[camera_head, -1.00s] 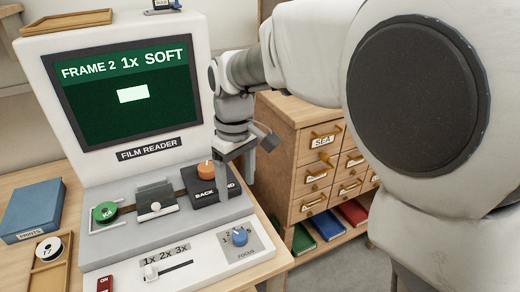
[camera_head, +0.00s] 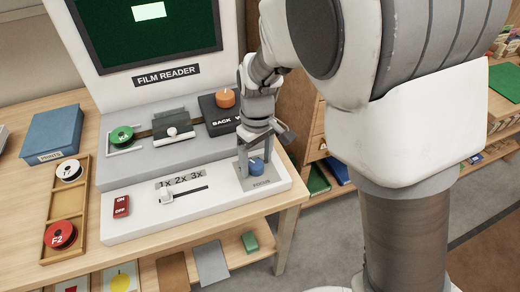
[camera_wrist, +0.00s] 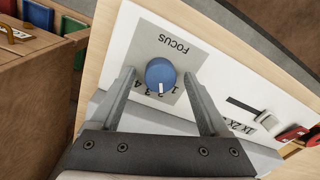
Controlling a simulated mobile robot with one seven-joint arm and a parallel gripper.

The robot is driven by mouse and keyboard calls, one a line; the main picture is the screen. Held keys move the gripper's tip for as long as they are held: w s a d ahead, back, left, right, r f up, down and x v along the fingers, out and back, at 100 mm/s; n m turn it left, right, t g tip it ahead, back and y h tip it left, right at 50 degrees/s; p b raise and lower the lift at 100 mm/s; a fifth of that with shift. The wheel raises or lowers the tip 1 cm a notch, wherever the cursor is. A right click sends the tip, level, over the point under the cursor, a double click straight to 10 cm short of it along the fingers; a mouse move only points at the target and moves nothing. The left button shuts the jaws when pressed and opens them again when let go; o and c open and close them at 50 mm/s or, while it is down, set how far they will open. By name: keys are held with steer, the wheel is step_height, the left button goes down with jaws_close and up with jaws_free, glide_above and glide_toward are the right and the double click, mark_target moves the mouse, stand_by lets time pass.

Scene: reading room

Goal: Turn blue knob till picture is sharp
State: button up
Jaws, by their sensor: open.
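The blue knob (camera_head: 256,167) sits on the grey focus plate at the right end of the film reader's front panel. In the wrist view the knob (camera_wrist: 160,74) has a white pointer mark facing the numbers, near 3 or 2; I cannot tell exactly which. My gripper (camera_head: 256,165) is over the knob, and in the wrist view its open fingers (camera_wrist: 160,78) stand apart on either side, with gaps to the knob. The reader's screen (camera_head: 150,40) is cut off at the top, showing a bright white rectangle; its text is out of view.
On the panel are the 1x 2x 3x slider (camera_head: 166,195) and a red ON/OFF switch (camera_head: 121,206). A wooden tray (camera_head: 68,205) holds reels at left. Wooden drawers (camera_wrist: 30,85) stand beside the desk.

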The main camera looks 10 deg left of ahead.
steer(key=shift+f, duration=0.25)
jaws_close()
steer(key=shift+r, duration=0.1)
steer(key=shift+m+p, duration=0.3)
steer(key=shift+p, duration=0.1)
steer(key=shift+r+m+p, duration=0.1)
steer(key=shift+m+p, duration=0.55)
steer(key=shift+m, duration=0.35)
steer(key=shift+m+p, duration=0.85)
steer(key=shift+m, duration=0.65)
